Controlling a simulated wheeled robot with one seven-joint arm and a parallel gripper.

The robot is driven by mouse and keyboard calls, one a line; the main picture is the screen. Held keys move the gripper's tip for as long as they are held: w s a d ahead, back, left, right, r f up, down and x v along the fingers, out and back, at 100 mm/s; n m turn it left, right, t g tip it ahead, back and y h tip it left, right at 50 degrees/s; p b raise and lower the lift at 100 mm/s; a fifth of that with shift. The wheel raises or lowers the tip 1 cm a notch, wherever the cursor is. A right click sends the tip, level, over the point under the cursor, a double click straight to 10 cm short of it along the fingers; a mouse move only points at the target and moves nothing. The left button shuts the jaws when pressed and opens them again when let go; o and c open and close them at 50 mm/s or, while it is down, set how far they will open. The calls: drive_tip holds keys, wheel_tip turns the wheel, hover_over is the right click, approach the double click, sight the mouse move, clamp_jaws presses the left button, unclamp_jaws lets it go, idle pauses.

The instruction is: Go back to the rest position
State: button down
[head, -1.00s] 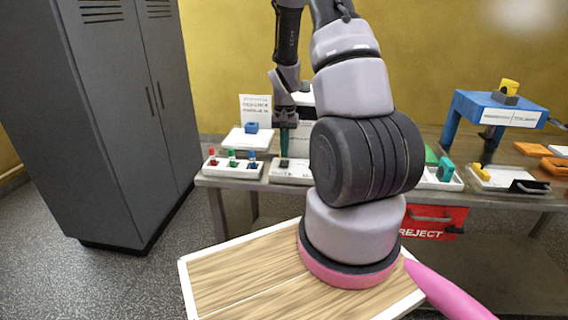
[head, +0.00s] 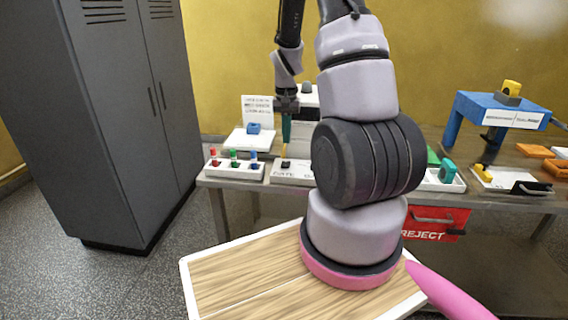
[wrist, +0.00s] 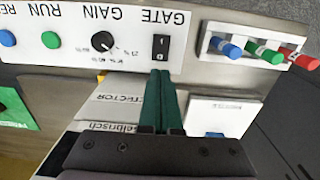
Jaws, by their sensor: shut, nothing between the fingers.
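My gripper (head: 286,130) hangs over the bench, pointing down, with its two dark green fingers together and nothing between them. In the wrist view the shut fingers (wrist: 162,98) point at the black rocker switch (wrist: 161,47) marked GATE on a white control panel (wrist: 130,72). The fingertips appear just above the panel's near edge; I cannot tell the exact gap. My arm rises in front and hides the middle of the bench in the head view.
A rack with red, green and blue pegs (head: 213,170) stands left of the gripper. A white stand with a blue block (head: 254,128) is behind it. A blue table (head: 470,105) and red REJECT bin (head: 440,226) are to the right. A grey cabinet (head: 110,130) stands far left.

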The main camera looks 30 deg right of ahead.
drive_tip(key=s+a+r+t, duration=0.2)
drive_tip(key=a+r, duration=0.1)
drive_tip(key=r, duration=0.6)
drive_tip(key=s+a+r+t, duration=0.1)
drive_tip(key=s+a+r, duration=0.2)
drive_tip(key=r, duration=0.6)
drive_tip(key=s+a+r+n+t+y, duration=0.1)
drive_tip(key=s+a+r+t, duration=0.1)
drive_tip(key=s+r, duration=0.4)
drive_tip(key=s+a+r+n+t+y, duration=0.1)
drive_tip(key=s+a+r+t, duration=0.1)
drive_tip(key=s+a+r, duration=0.3)
drive_tip(key=s+r, duration=0.1)
drive_tip(key=s, duration=0.2)
drive_tip(key=shift+s+a+r+n, duration=0.15)
drive_tip(key=shift+s+r+n, duration=0.15)
